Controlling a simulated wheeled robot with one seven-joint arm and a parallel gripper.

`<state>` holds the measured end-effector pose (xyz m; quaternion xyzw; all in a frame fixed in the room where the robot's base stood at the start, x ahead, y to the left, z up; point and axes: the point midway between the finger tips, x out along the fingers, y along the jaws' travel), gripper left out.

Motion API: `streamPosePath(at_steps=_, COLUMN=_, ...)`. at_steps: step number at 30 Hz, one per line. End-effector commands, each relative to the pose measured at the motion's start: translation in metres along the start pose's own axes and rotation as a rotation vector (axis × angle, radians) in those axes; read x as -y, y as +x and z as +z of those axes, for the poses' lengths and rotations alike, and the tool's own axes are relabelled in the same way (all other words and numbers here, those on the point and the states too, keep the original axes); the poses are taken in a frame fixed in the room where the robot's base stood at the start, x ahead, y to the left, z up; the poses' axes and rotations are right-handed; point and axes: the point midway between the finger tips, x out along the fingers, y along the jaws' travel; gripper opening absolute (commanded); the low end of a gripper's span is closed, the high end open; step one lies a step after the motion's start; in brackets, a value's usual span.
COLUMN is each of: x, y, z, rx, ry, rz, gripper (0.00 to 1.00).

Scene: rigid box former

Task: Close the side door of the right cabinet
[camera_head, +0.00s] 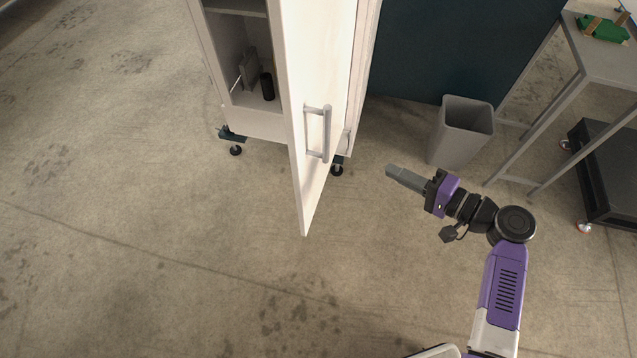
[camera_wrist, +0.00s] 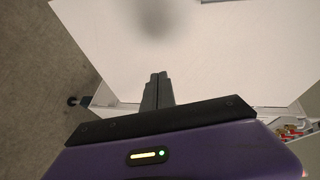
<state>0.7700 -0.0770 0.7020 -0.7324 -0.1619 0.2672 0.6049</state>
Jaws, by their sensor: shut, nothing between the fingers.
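The white cabinet (camera_head: 255,122) stands at the top centre of the head view on dark casters. Its door (camera_head: 305,190) is swung open toward me, with a grey bar handle (camera_head: 326,135) on the face turned right. My gripper (camera_head: 390,171) is shut and empty, to the right of the door and apart from it, pointing left. In the wrist view my shut fingers (camera_wrist: 155,88) are in front of a broad white panel (camera_wrist: 215,50), which seems to be the door. A soft dark shadow lies on that panel. I cannot tell the exact gap.
A grey bin (camera_head: 462,130) stands behind my arm to the right. A grey metal table (camera_head: 600,60) and a black wheeled platform (camera_head: 610,180) are at the far right. A dark object (camera_head: 267,87) stands inside the cabinet. The floor at left and front is clear.

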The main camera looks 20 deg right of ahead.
Motion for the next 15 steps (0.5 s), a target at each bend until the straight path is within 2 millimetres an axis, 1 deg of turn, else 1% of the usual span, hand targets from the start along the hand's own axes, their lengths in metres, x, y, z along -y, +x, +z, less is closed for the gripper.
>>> streamPosePath(at_steps=1, x=0.011, y=0.001, z=0.011, rx=0.079, ry=0.029, rz=-0.061, gripper=0.0)
streamPosePath(at_steps=3, x=0.021, y=-0.003, z=0.034, rx=0.186, ry=0.064, rz=-0.129, gripper=0.0)
streamPosePath(at_steps=6, x=0.031, y=-0.011, z=0.061, rx=0.297, ry=0.092, rz=-0.196, gripper=0.0)
streamPosePath(at_steps=9, x=0.038, y=-0.017, z=0.074, rx=0.357, ry=0.09, rz=-0.222, gripper=0.0)
streamPosePath(at_steps=11, x=0.038, y=-0.017, z=0.079, rx=0.373, ry=0.089, rz=-0.223, gripper=0.0)
streamPosePath(at_steps=15, x=0.04, y=-0.007, z=0.085, rx=0.382, ry=0.088, rz=-0.221, gripper=0.0)
